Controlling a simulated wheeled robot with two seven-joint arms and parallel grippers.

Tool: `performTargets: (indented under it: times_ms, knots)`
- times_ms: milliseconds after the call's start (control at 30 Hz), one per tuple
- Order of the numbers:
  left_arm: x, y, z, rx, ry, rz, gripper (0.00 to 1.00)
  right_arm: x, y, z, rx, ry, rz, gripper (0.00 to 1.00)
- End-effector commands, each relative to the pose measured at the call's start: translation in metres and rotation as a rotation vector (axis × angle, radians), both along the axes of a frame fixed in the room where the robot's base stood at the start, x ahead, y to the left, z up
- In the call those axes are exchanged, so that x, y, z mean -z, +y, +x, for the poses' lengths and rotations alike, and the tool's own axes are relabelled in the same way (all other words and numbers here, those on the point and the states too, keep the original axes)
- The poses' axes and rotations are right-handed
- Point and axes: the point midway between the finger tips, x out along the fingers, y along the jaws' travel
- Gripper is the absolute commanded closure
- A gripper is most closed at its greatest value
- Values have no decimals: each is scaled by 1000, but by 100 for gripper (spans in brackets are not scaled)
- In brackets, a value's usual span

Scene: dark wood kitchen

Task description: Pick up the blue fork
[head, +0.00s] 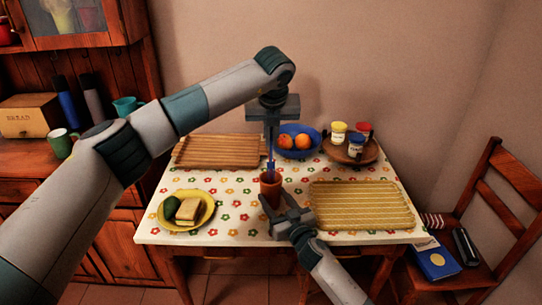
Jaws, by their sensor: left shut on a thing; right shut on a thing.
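The blue fork (270,170) is upright, just above or partly inside a brown cup (269,191); I cannot tell which. My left gripper (270,146) is above the cup, pointing down and shut on the fork's upper part. My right gripper (281,210) reaches in from the front of the table and is shut on the brown cup. Its fingers hide part of the cup's lower side.
A yellow plate (207,217) with food is at left, a wooden tray (222,151) behind it. A blue bowl (311,151) with oranges and a round wooden tray (370,153) with jars are at the back. A yellow patterned tray (360,205) lies close on the right.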

Motion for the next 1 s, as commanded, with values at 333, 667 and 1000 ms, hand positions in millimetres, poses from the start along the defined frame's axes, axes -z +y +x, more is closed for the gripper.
performTargets:
  times_ms: [333, 667, 1000]
  knots:
    - [-52, 0, 0, -1, 0, 0, 100, 0, 0, 0, 0, 0, 0, 73]
    - [-58, 0, 0, -1, 1, 0, 100, 0, 0, 0, 0, 0, 0, 73]
    - [-58, 0, 0, -1, 0, 0, 100, 0, 0, 0, 0, 0, 0, 31]
